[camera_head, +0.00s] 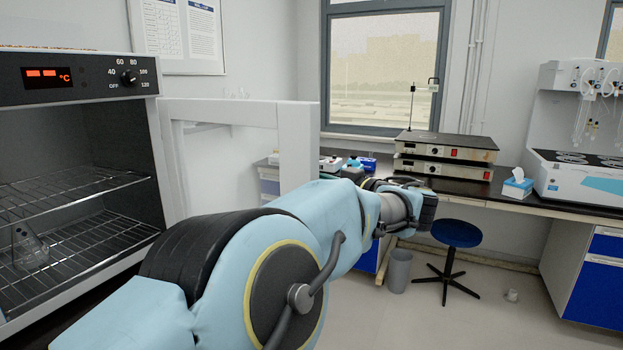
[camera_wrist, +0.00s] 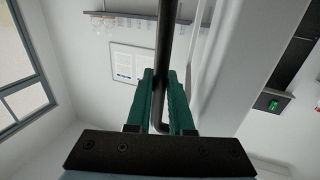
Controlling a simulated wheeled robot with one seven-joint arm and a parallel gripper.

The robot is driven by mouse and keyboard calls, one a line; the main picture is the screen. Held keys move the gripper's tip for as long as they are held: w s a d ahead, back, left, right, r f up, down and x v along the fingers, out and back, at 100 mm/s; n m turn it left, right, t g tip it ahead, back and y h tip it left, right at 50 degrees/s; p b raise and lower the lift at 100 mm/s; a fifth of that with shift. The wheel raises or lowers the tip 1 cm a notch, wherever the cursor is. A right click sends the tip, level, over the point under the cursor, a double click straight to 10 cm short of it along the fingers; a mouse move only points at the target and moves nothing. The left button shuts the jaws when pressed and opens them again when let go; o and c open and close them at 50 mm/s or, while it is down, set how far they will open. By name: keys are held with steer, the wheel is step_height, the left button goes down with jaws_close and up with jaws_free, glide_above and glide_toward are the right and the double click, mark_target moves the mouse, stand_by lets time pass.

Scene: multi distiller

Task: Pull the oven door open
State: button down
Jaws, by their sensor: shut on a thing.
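The oven (camera_head: 82,95) stands at the left of the head view, with a red display and a dial on top. Its white-framed door (camera_head: 298,140) is swung wide open to the right, so the chamber shows. In the wrist view, the green fingers of my gripper (camera_wrist: 160,85) are shut on the black bar handle (camera_wrist: 166,35). The pale door panel (camera_wrist: 235,60) lies just right of the handle there. In the head view, my arm reaches past the door, and the fingers and handle cannot be made out.
Wire racks (camera_head: 75,190) and a glass flask (camera_head: 28,245) are inside the oven. A blue stool (camera_head: 456,233) and a grey bin (camera_head: 398,270) stand on the floor beyond my arm. A bench (camera_head: 480,188) with hotplates runs along the back.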

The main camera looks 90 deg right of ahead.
steer(key=shift+r, duration=0.15)
steer(key=c, duration=1.1)
jaws_free()
steer(key=shift+b+v, duration=2)
steer(key=shift+v, duration=3.4)
steer(key=shift+a, duration=0.1)
